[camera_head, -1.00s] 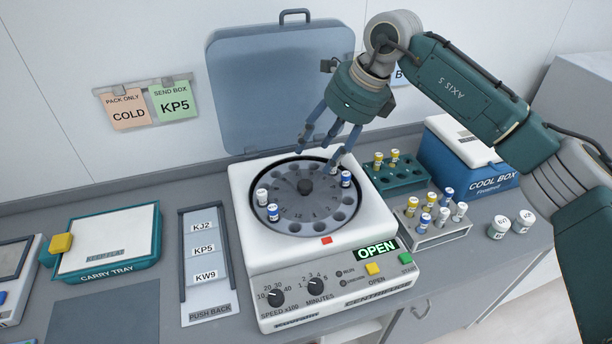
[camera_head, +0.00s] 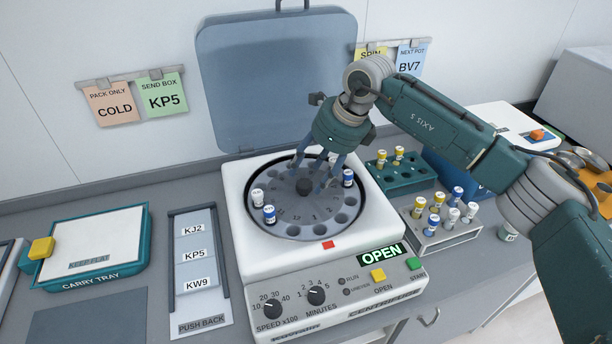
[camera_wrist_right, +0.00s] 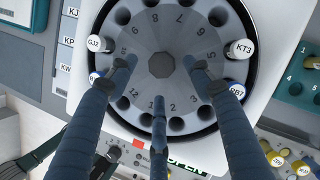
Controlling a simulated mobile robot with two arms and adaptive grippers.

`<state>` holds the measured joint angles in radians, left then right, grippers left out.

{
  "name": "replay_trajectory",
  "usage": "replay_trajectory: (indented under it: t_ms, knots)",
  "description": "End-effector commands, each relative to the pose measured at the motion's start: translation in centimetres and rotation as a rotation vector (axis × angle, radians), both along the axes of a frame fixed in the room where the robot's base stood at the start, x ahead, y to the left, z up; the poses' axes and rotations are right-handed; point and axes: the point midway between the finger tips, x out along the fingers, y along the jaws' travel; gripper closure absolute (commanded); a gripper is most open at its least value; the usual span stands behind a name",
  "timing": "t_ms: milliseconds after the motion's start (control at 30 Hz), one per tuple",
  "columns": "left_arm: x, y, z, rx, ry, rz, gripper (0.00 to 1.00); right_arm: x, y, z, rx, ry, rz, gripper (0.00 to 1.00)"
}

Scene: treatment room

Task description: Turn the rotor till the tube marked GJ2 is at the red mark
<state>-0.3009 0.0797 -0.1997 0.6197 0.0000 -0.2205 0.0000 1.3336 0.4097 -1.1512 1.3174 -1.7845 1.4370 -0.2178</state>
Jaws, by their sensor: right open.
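The rotor (camera_head: 283,212) sits in the open centrifuge (camera_head: 240,245), with a dark hub (camera_head: 304,187) at its centre. The tube marked GJ2 (camera_wrist_right: 97,43) has a white cap and stands at the rotor's left; it also shows in the head view (camera_head: 257,196). A blue-capped tube (camera_head: 269,214) is beside it. Tubes KT3 (camera_wrist_right: 241,48) and RB7 (camera_wrist_right: 235,92) stand at the right. The red mark (camera_head: 328,244) is on the front rim, away from GJ2. My right gripper (camera_head: 313,183) is open, its three fingers spread over the rotor around the hub. My left gripper is out of view.
The raised lid (camera_head: 275,80) stands behind the rotor. A green rack (camera_head: 405,181) and a grey rack (camera_head: 447,240) with several tubes are at the right. The carry tray (camera_head: 95,245) and a label board (camera_head: 198,270) are at the left.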

Motion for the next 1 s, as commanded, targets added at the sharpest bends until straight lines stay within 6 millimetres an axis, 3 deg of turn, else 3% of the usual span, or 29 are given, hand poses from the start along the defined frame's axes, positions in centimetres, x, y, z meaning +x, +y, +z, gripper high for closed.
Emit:
replay_trajectory:
  t_ms: [300,633,900,1000]
  knots:
    - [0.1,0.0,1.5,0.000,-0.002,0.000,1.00,0.7,1.3,-3.5,0.000,0.001,0.000,0.49]
    - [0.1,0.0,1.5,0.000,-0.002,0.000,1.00,0.8,1.4,-4.0,-0.001,-0.001,0.001,0.49]
    - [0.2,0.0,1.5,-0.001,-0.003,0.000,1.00,0.9,1.4,-3.9,0.001,-0.003,0.000,1.00]
    - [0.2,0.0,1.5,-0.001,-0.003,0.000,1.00,0.9,1.4,-3.8,0.001,-0.004,0.000,1.00]
